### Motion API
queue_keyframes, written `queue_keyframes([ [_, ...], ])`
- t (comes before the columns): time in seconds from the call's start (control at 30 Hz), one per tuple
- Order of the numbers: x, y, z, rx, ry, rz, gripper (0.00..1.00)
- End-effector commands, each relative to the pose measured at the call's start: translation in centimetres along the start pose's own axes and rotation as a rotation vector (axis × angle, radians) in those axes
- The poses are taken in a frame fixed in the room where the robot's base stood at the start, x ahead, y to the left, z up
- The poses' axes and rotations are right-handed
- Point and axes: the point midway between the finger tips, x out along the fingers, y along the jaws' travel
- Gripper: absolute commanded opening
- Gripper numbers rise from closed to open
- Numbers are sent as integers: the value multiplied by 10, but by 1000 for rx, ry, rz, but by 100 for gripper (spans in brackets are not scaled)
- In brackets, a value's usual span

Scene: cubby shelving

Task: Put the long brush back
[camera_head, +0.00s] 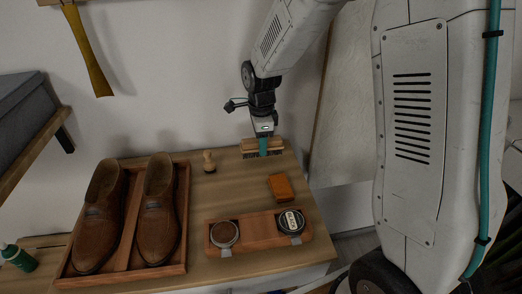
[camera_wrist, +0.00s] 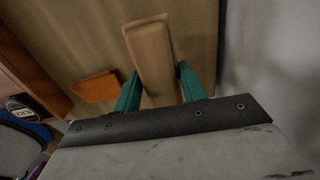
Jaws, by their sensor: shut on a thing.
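The long brush (camera_head: 248,147) has a pale wooden back and dark bristles pointing down. It is at the back of the wooden cabinet top, near the wall, in the head view. My gripper (camera_head: 264,148) comes down over it from above with teal fingers. In the wrist view the brush's wooden back (camera_wrist: 151,50) lies lengthwise between the two teal fingers of my gripper (camera_wrist: 157,88). The gripper is shut on the brush. I cannot tell whether the bristles touch the surface.
A tray (camera_head: 187,215) holds two brown shoes (camera_head: 101,215) at left. A small round brush (camera_head: 209,162) stands left of the long brush. An orange-brown block (camera_head: 281,187) lies in front, and a wooden holder (camera_head: 259,231) with two tins (camera_head: 291,221) is nearer.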

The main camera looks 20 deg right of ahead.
Motion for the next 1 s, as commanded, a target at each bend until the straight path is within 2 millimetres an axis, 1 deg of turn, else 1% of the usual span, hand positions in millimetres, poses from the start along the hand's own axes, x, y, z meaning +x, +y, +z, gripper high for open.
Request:
queue_keyframes([
  [0.07,3,-2,0,0,0,1,23],
  [0.13,10,-1,0,0,1,2,23],
  [0.3,33,0,0,0,1,3,23],
  [0.7,39,-1,0,0,0,1,23],
  [0.73,39,-1,0,0,0,1,50],
  [0.77,39,-1,0,0,0,1,58],
  [0.8,38,-1,0,0,0,1,63],
  [1.0,38,-1,0,0,0,0,63],
])
